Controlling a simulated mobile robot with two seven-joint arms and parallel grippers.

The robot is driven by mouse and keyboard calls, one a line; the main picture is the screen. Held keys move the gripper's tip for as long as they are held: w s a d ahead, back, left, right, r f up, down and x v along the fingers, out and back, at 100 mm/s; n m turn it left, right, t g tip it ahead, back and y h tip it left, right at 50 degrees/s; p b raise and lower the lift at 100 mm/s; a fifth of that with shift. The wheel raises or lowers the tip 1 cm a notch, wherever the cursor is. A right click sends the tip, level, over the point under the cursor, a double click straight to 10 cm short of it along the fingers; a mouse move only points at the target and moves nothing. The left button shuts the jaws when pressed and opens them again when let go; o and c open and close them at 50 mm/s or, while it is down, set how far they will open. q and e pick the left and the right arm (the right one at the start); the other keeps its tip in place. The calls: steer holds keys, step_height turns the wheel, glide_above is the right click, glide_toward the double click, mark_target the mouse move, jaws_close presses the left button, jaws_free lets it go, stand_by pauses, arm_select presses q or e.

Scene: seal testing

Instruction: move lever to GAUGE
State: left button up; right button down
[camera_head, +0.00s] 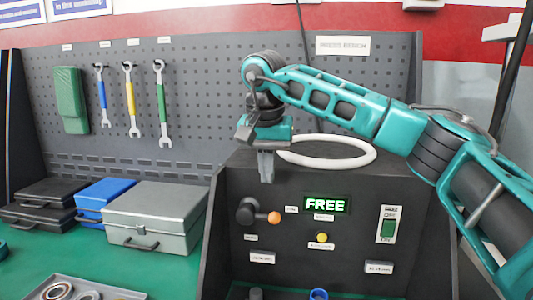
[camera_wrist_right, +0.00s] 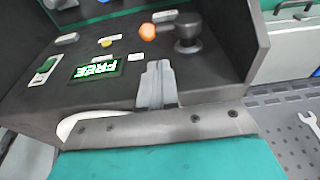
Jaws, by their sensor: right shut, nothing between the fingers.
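The lever has a dark round hub (camera_head: 246,211) and an orange knob (camera_head: 274,217) pointing right, on the front of the dark press bench panel (camera_head: 290,260). The knob also shows in the right wrist view (camera_wrist_right: 147,32), with the hub (camera_wrist_right: 187,35) beside it. A lit green display (camera_head: 326,205) reads FREE. My right gripper (camera_head: 267,178) points down in front of the panel, above the lever and apart from it. Its fingers are shut and empty, and they show in the right wrist view (camera_wrist_right: 157,85). My left gripper is in neither view.
A white ring (camera_head: 325,151) lies on top of the bench behind my right gripper. A green switch (camera_head: 388,228) and a yellow button (camera_head: 321,238) are on the panel. A grey case (camera_head: 155,213) and a blue case (camera_head: 103,196) stand to the left. Wrenches (camera_head: 131,100) hang on the pegboard.

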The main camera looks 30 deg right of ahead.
mark_target(267, 215)
step_height(267, 215, down, 7)
steer(key=shift+s+a+r, duration=0.1)
steer(key=shift+r, duration=0.1)
stand_by(0.5)
